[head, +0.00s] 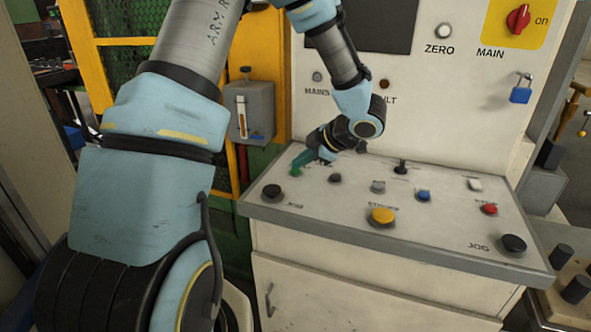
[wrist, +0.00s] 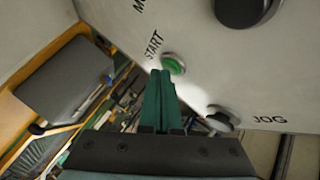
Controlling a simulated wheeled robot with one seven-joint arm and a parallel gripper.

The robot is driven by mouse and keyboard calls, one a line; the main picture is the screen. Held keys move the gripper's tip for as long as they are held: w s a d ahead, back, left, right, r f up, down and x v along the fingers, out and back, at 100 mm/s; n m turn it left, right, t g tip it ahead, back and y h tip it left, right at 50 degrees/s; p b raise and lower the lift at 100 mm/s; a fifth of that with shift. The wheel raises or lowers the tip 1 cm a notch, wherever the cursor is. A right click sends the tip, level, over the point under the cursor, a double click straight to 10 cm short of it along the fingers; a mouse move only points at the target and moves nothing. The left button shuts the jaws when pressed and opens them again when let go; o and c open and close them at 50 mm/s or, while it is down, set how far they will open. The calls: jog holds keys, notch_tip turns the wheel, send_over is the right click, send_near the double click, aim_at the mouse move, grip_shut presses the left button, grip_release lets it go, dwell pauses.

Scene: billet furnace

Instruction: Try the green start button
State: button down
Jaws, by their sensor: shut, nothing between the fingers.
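The green start button (head: 295,171) is at the far left of the sloping control desk. In the wrist view the green button (wrist: 174,65) sits beside the START label, in a pale ring. My gripper (head: 300,162) is at this button, its green fingers pointing down at the desk. In the wrist view my gripper (wrist: 161,76) has its two fingers together, with nothing between them. The tips appear right beside the button's left edge. I cannot tell whether they touch it or how far it is pressed in.
A black button (head: 271,191), a yellow button (head: 381,216), a blue button (head: 423,196), a red button (head: 489,209) and another black button (head: 513,244) stand on the desk (head: 330,222). A grey box (head: 251,112) is left of the panel. A blue padlock (head: 521,94) hangs at upper right.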

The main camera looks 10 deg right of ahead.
aim_at(300, 171)
dwell(0.3)
jog(key=shift+r+p, duration=0.8)
jog(key=shift+p, duration=0.2)
jog(key=shift+r, duration=0.1)
notch_tip(300, 171, up, 5)
jog(key=p, duration=0.5)
jog(key=shift+w, duration=0.1)
